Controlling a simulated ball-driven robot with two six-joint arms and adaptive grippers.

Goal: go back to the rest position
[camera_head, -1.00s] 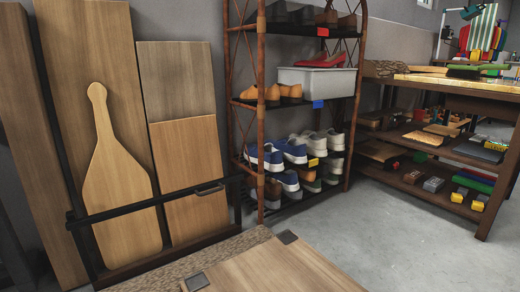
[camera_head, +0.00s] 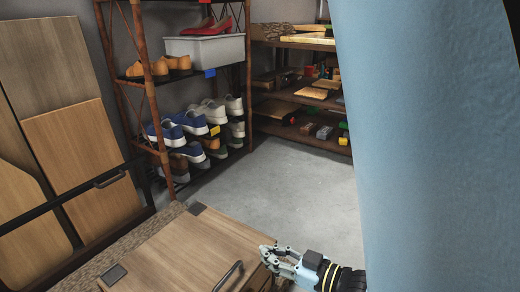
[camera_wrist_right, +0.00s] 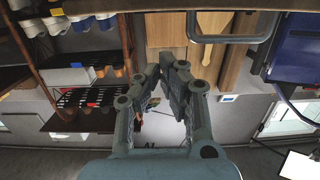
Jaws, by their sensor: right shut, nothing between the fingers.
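My right gripper (camera_head: 268,252) shows at the bottom of the head view, beside the right edge of a wooden cabinet top (camera_head: 180,250). Its fingers point left. In the right wrist view the fingers (camera_wrist_right: 172,70) are close together, with nothing held between them. A dark bar handle (camera_head: 228,276) on the cabinet is just left of the gripper. A similar bar handle (camera_wrist_right: 230,35) shows beyond the fingertips in the right wrist view. My left gripper is not in view.
A shoe rack (camera_head: 160,118) stands behind the cabinet. Wooden boards (camera_head: 85,150) lean at the left. A workbench shelf (camera_head: 300,97) stands at the back. Grey floor (camera_head: 290,185) is clear between. A close pale blue surface blocks the right; I cannot tell whether it is mine.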

